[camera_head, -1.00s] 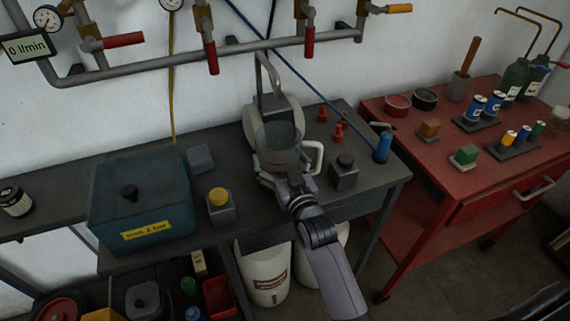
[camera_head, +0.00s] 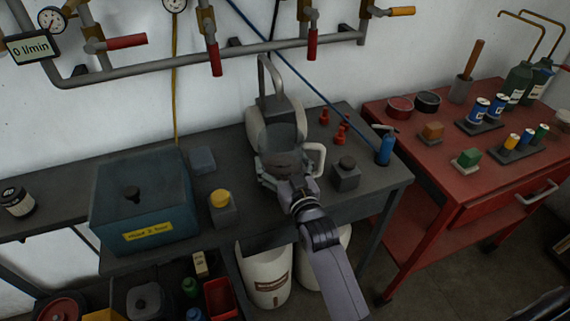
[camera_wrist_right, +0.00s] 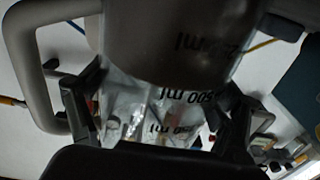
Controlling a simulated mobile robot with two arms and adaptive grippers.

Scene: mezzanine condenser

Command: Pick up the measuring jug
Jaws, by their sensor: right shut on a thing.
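The measuring jug (camera_head: 283,140) is clear, with a pale handle on its right side. It is on or just above the dark bench, in front of a rounded pale appliance; I cannot tell whether its base touches. My right gripper (camera_head: 280,172) is shut on the jug's near side, its fingers around the body. In the right wrist view the jug (camera_wrist_right: 165,95) fills the middle with its ml marks, between the fingers of the gripper (camera_wrist_right: 160,112); the handle (camera_wrist_right: 22,60) is at the left. My left gripper is not in view.
The pale appliance (camera_head: 259,122) and its bent pipe stand close behind the jug. A dark block (camera_head: 345,175), red pieces (camera_head: 341,134) and a blue bottle (camera_head: 385,148) are to the right. A yellow-capped container (camera_head: 221,209) and teal box (camera_head: 140,205) are to the left.

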